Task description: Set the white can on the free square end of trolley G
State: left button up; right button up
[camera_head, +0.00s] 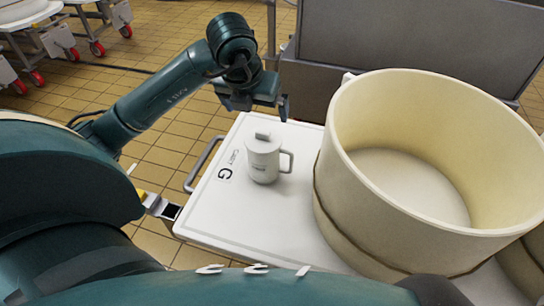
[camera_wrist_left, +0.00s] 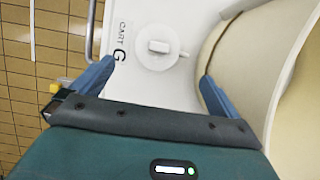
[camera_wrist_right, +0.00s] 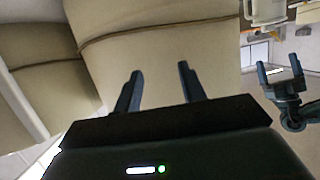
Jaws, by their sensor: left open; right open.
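The white can (camera_head: 263,160) stands upright on the square end of trolley G (camera_head: 215,210), beside the printed G. It has a lid with a raised grip and a side handle facing right. My left gripper (camera_head: 255,106) is open and empty, above and behind the can, apart from it. In the left wrist view the can (camera_wrist_left: 156,50) shows from above, ahead of the open fingers (camera_wrist_left: 157,73). My right gripper (camera_wrist_right: 160,69) is open and empty, facing the side of a large cream tub; it is not seen in the head view.
The large cream tub (camera_head: 350,215) fills the trolley's right part, close to the can. A metal push handle (camera_head: 203,164) edges the trolley's left end. A grey metal block (camera_head: 410,45) stands behind. Tiled floor lies left; wheeled trolleys stand far left.

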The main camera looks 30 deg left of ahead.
pick_arm(q)
jog(key=s+d+f+m+g+h, duration=0.2)
jog(key=s+d+h, duration=0.35)
jog(key=d, duration=0.55)
jog(key=s+d+f+m+g+h, duration=0.1)
jog(key=s+d+m+g+h, duration=0.1)
jog(key=s+d+h, duration=0.6)
jog(key=d+r+n+t+h, duration=0.6)
jog(key=r+n+h, duration=0.2)
jog(key=r+h, duration=0.1)
jog(key=w+a+f+n+t+y, duration=0.2)
jog(key=a+f+n+t+y, duration=0.15)
jog(key=n+t+y, duration=0.45)
jog(key=w+a+f+n+t+y, duration=0.2)
jog(key=a+n+t+y, duration=0.2)
jog(key=n, duration=0.7)
jog(key=s+a+f+n+g+y, duration=0.1)
jog(key=s+f+n+g+y, duration=0.1)
jog(key=f, duration=0.3)
jog(key=s+f+n+g+y, duration=0.2)
jog(key=s+f+n+y, duration=0.1)
jog(key=f, duration=0.3)
jog(key=shift+s+a+n+g, duration=0.15)
jog(key=shift+a+n+g, duration=0.2)
jog(key=shift+n, duration=0.55)
jog(key=shift+r, duration=0.1)
